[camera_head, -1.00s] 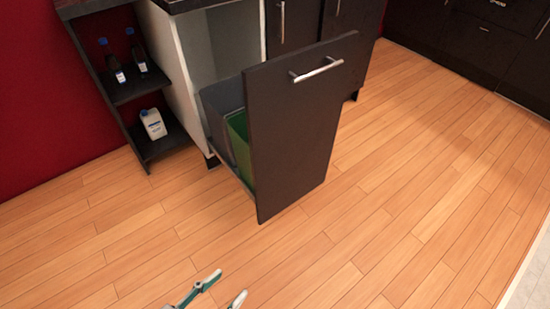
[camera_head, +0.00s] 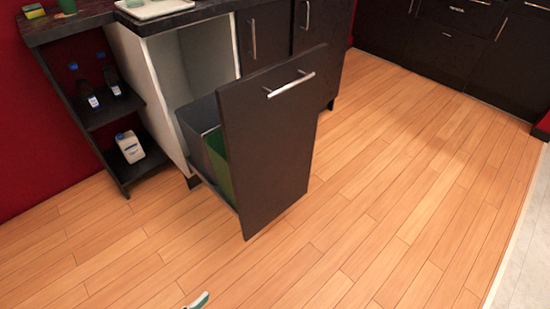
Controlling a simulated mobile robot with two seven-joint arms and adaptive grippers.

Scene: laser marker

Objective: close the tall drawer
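The tall drawer (camera_head: 266,150) is pulled well out from its white-sided cabinet (camera_head: 150,95). It has a dark front with a silver bar handle (camera_head: 291,84) near its top edge. Behind the front, a grey bin (camera_head: 198,125) and a green bin (camera_head: 217,168) sit in the drawer. One finger of a gripper (camera_head: 198,301) just shows at the bottom edge of the head view, apart from the drawer and over the floor. Which arm it belongs to and how far it is open cannot be seen. The other gripper is out of view.
An open dark shelf (camera_head: 112,108) with bottles and a white jug (camera_head: 130,146) stands left of the cabinet. The dark counter (camera_head: 150,24) carries a pale tray (camera_head: 155,7). Other dark cabinets stand behind and right. The wooden floor (camera_head: 390,220) in front and right is clear.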

